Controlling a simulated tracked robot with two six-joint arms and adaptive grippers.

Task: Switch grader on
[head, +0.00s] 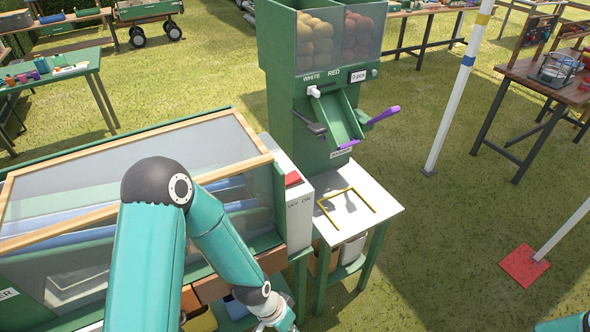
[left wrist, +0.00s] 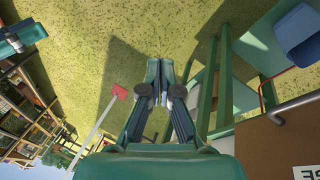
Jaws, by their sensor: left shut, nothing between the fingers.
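The grader is a green machine with a wood-framed clear cover (head: 110,165) at the left of the head view. At its right end is a pale control box (head: 298,215) with off/on lettering on its front. My left gripper (left wrist: 160,72) is shut and empty in the left wrist view, above grass. My right gripper is out of view; only a bit of that arm shows at bottom right.
A green dispenser (head: 325,110) with white and red bins stands behind the box. A small white-topped table (head: 375,213) with a yellow frame is right of the box. A white pole (head: 455,100) stands farther right. Grass between is open.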

